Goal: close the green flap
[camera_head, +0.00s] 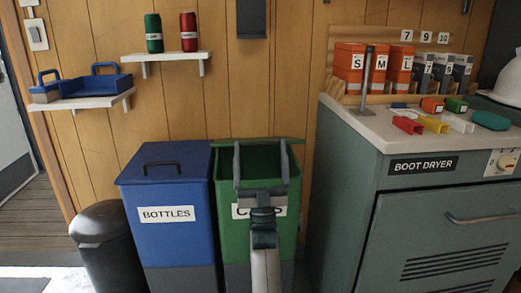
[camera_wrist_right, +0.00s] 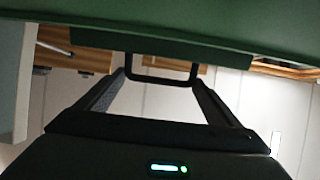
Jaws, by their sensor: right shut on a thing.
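The green bin (camera_head: 234,240) stands right of the blue bin, with its label partly hidden by my right arm. Its green flap (camera_head: 297,141) is raised at the back, seen nearly edge-on, and the dark inside shows below it. In the right wrist view the flap's green face (camera_wrist_right: 160,20) fills the top, with a dark handle (camera_wrist_right: 160,83) on it. My right gripper (camera_head: 261,156) is over the bin's opening; in the right wrist view its fingers (camera_wrist_right: 162,78) are at the handle's two ends, shut on it. My left gripper is not in view.
The closed blue BOTTLES bin (camera_head: 180,245) stands close on the left, a black bin (camera_head: 102,245) beyond it. The boot dryer (camera_head: 400,230) stands close on the right. Wall shelves hold a blue tray (camera_head: 90,87) and two cans (camera_head: 154,33). Wood-panelled wall is behind.

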